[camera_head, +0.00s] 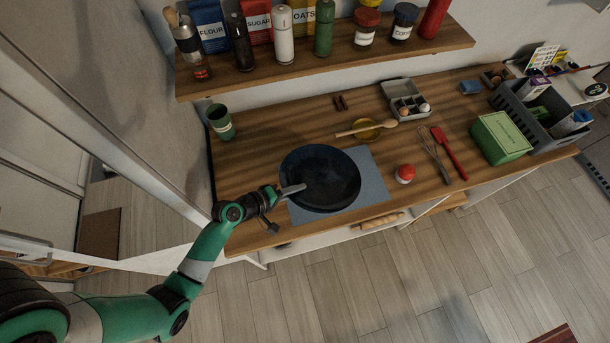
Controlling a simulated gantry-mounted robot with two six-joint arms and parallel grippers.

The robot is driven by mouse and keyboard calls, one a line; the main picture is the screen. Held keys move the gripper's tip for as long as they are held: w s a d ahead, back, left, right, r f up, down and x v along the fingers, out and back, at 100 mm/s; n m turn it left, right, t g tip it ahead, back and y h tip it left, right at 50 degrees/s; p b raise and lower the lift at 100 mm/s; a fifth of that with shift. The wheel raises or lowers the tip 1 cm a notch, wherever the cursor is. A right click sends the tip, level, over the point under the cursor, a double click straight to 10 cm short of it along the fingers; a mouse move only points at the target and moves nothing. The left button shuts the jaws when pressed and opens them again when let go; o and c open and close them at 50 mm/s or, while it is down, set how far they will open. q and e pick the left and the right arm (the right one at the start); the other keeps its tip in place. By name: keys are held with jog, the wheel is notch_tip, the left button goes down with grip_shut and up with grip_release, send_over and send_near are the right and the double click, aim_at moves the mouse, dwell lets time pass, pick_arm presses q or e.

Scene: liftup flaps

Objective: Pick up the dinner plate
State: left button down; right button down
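A dark blue-black, round dinner plate (325,180) lies on a blue-grey mat (372,180) on the wooden counter. My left gripper (300,187) reaches in from the left at the plate's left edge. Its pale finger part overlaps the plate's left rim in the picture. I cannot tell whether it touches the plate or whether the fingers are apart. My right gripper is not in view.
A green cup (221,122) stands at the counter's back left. A wooden spoon (367,129) rests across a small yellow dish. A red-topped jar (405,173), whisk (431,150) and red spatula (450,154) lie right. A shelf (330,62) with bottles overhangs the back.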

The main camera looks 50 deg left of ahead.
pick_arm(q)
notch_tip(320, 180, up, 3)
jog(key=shift+r+p, duration=0.2)
jog(key=shift+p, duration=0.5)
jog(key=s+d+r+p, duration=0.4)
jog(key=s+d+r, duration=0.5)
jog(key=d, duration=0.1)
jog(key=shift+d+r, duration=0.35)
jog(key=shift+d, duration=0.05)
jog(key=shift+s+t, duration=0.1)
jog(key=shift+t, duration=0.2)
